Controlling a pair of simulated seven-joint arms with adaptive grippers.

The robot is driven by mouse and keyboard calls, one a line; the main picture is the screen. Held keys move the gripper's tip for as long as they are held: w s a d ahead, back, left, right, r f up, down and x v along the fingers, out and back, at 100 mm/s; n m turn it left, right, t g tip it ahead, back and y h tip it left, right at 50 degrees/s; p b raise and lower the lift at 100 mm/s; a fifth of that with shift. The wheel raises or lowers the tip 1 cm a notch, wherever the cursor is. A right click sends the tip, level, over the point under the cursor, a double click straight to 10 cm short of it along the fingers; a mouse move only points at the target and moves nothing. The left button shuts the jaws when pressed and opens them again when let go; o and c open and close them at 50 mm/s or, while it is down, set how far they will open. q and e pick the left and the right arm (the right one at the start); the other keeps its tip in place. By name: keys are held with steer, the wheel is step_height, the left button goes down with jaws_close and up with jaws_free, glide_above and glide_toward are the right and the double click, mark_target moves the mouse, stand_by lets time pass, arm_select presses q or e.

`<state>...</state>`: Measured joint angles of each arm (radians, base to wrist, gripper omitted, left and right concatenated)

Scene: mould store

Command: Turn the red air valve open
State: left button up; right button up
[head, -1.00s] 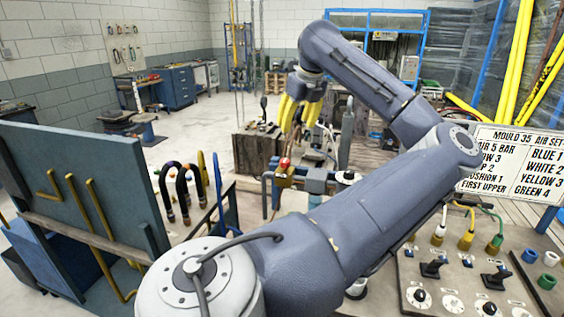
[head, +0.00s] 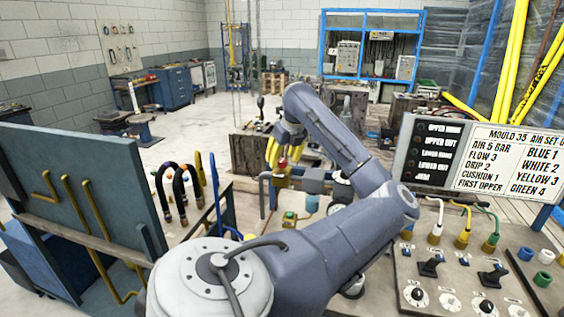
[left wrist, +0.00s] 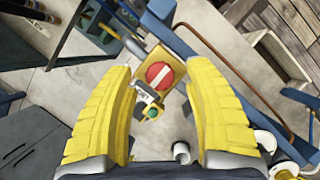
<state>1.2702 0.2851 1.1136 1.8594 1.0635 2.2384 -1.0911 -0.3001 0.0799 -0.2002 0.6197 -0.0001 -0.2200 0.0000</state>
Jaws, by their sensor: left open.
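The red air valve (left wrist: 160,75) is a round red knob with a slanting white bar, on a brass-yellow block (left wrist: 152,60) in the left wrist view. In the head view a bit of its red (head: 283,162) shows below my left gripper, above the brass block (head: 281,181). My left gripper (head: 273,154) has yellow fingers and points down over the valve. In the left wrist view its fingers (left wrist: 159,82) are spread apart, one on each side of the knob, with gaps between. Contact with the knob does not show. My right gripper is not in view.
A small box with a green button (head: 290,217) sits near the valve. Several hoses (head: 178,190) and a blue upright (head: 216,195) stand to the left. A panel with knobs and levers (head: 462,262) lies right, below a sign board (head: 505,160).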

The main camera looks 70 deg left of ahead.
arm_select(q)
steer(key=shift+a+f, duration=0.3)
steer(key=shift+f, duration=0.35)
steer(key=shift+c, duration=0.4)
jaws_close()
